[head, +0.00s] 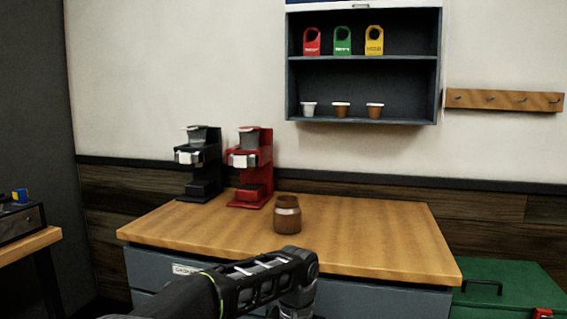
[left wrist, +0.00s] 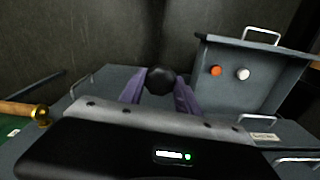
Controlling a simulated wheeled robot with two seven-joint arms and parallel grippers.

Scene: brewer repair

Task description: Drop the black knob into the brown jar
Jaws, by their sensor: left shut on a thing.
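The brown jar (head: 287,215) stands upright and open-topped on the wooden counter (head: 370,235) in the head view. My left gripper (left wrist: 160,88) shows in the left wrist view, its two purple fingers shut on the round black knob (left wrist: 160,78). The knob is held at the fingertips, above grey drawer furniture. In the head view my left arm reaches across the front of the counter, but its fingers and the knob do not show there. The jar is not recognisable in the left wrist view. My right gripper is in neither view.
A black brewer (head: 202,165) and a red brewer (head: 262,165) stand behind the jar. A wall shelf (head: 420,95) holds tags and cups. An open grey drawer (left wrist: 240,90) holds an orange knob (left wrist: 216,71) and a white knob (left wrist: 242,74). The counter's right side is clear.

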